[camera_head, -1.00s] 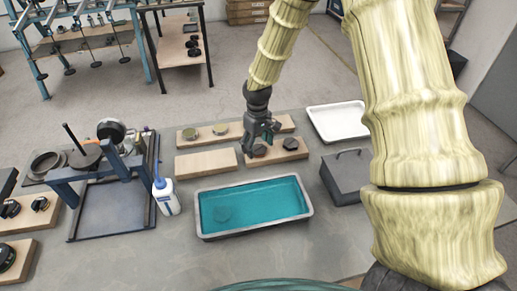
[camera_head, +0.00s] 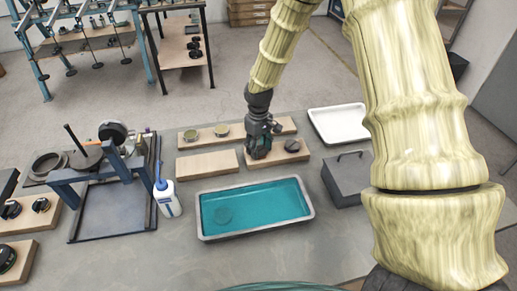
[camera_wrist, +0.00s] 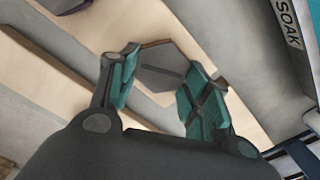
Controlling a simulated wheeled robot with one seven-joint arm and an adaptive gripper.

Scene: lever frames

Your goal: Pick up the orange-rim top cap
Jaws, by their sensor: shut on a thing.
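The orange-rim top cap (camera_wrist: 163,76) shows in the wrist view as a dark grey, many-sided disc with a thin orange-brown edge at its upper left. My gripper (camera_wrist: 161,64) has its teal-padded fingers on either side of it, shut on it. In the head view my gripper (camera_head: 260,151) points down at the left part of a wooden board (camera_head: 305,154) and hides the cap. I cannot tell whether the cap touches the board.
A second dark cap (camera_head: 292,146) sits close to the right of my gripper. Nearby are a bare wooden block (camera_head: 207,162), a teal liquid tray (camera_head: 205,234), a grey lidded box (camera_head: 346,181), a white tray (camera_head: 339,123) and a white-blue bottle (camera_head: 166,198).

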